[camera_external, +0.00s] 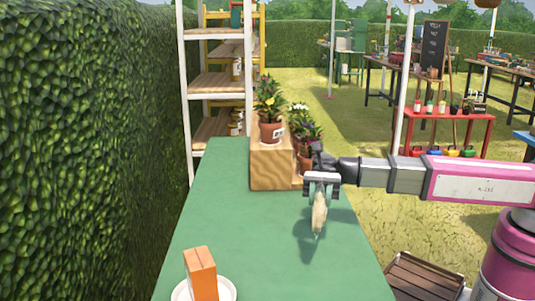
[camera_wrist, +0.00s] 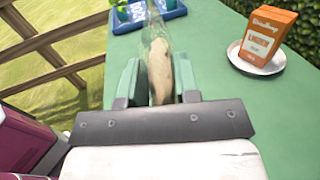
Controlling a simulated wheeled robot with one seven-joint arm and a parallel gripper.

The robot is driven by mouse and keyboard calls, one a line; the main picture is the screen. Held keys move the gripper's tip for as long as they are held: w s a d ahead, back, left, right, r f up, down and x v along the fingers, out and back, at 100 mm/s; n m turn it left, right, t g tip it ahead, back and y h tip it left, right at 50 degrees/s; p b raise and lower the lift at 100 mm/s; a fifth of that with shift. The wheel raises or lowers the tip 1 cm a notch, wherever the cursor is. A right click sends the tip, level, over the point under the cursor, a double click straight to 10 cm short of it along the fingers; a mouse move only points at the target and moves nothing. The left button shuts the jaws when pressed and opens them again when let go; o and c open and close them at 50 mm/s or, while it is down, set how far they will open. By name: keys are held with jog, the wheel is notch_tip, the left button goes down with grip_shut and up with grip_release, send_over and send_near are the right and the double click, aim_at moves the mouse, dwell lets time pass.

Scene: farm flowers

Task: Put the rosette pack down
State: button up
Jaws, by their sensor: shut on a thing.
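My gripper (camera_external: 320,187) is over the green table (camera_external: 255,245), right of the middle. It is shut on a slim, clear pack with cream-coloured contents, which I take as the rosette pack (camera_external: 319,218). The pack hangs down from the jaws, with a shadow on the table below; it appears to be above the surface. In the wrist view the pack (camera_wrist: 159,68) stands between the two green fingers (camera_wrist: 157,82), its lower part hidden by the gripper.
An orange box (camera_external: 201,274) stands on a white plate (camera_external: 230,291) at the near edge. Potted plants (camera_external: 271,131) stand on and beside a wooden block (camera_external: 268,171) at the far end. A blue tray (camera_wrist: 172,10) shows in the wrist view. The table's middle is clear.

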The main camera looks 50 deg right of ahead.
jog(key=shift+w+a+r+m+t+y, duration=0.1)
jog(key=shift+w+a+m+t+y, duration=0.1)
jog(key=shift+a+m+t+y, duration=0.15)
jog(key=w+a+m+t+h, duration=0.25)
jog(key=w+m+t, duration=1.25)
jog(key=w+t, duration=0.85)
jog(key=shift+g+h, duration=0.3)
jog(key=shift+g, duration=0.6)
jog(key=shift+w+d+f, duration=1)
jog(key=shift+w+f, duration=0.8)
jog(key=shift+w, duration=0.2)
jog(key=shift+w+d+f, duration=1.05)
jog(key=shift+w+f, duration=0.7)
jog(key=shift+w, duration=0.3)
jog(key=shift+w+d+f, duration=1)
jog(key=shift+w+f, duration=0.8)
jog(key=shift+w, duration=0.2)
jog(key=shift+f, duration=0.1)
jog(key=o, duration=0.9)
